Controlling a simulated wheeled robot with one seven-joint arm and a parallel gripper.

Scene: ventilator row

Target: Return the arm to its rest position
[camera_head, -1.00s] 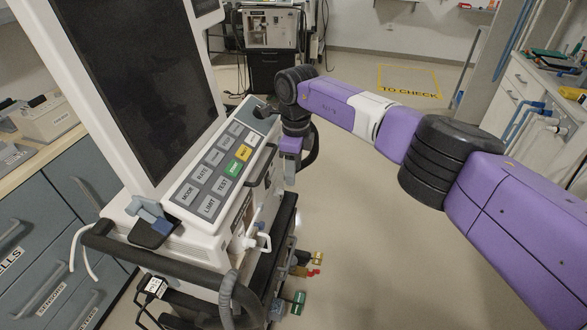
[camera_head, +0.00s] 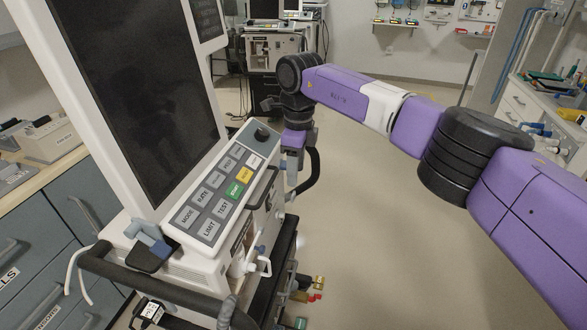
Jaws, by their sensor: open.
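My arm reaches in from the right edge, with purple links and black joints. My gripper (camera_head: 293,163) hangs down from the black wrist joint, just right of the ventilator's control panel and apart from its keys. It is small here and partly dark, and the black loop beside it crosses near its fingers. It is open, and nothing shows between the fingers. The ventilator (camera_head: 185,250) stands at the left with a large dark screen (camera_head: 135,90). Its tilted panel (camera_head: 222,195) has grey keys, a green key, a yellow key and a black knob (camera_head: 262,134).
A dark handle bar (camera_head: 150,283) runs along the ventilator's front. Blue-grey drawers (camera_head: 35,240) stand at the left. Another machine (camera_head: 275,50) stands at the back, and a counter with tools (camera_head: 545,90) at the right. The floor (camera_head: 370,240) below my arm is open.

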